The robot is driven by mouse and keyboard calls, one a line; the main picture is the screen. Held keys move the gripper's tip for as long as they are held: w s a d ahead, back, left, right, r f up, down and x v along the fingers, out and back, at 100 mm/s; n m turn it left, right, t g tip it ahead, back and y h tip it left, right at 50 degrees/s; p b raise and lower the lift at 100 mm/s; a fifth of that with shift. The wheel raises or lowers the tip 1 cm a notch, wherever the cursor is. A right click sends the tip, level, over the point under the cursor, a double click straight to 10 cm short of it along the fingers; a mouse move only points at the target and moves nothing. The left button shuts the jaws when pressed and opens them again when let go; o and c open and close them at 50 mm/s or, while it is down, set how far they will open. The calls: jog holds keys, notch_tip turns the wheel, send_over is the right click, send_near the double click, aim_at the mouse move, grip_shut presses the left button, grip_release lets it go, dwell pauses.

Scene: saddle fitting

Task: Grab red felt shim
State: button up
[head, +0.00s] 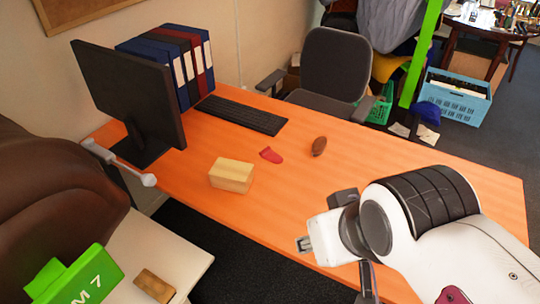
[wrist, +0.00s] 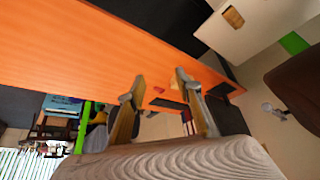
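The red felt shim (head: 271,155) is a small flat red piece lying on the orange desk, between a pale wooden block (head: 231,175) and a brown rounded object (head: 319,146). It also shows in the wrist view (wrist: 158,90), small and distant, seen between the fingers. My gripper (wrist: 164,88) is open, with a wide gap and nothing held. In the head view, my arm reaches in from the right, and its end is over the desk's front edge, right of and nearer than the shim. The gripper is well apart from the shim.
A monitor (head: 127,93), several binders (head: 172,58) and a keyboard (head: 241,114) stand at the desk's back left. A brown leather saddle (head: 55,205) is at the left. A small wooden block (head: 154,285) lies on a white surface. The desk's right part is clear.

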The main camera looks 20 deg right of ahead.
jog(key=o, duration=0.5)
jog(key=shift+o, duration=0.2)
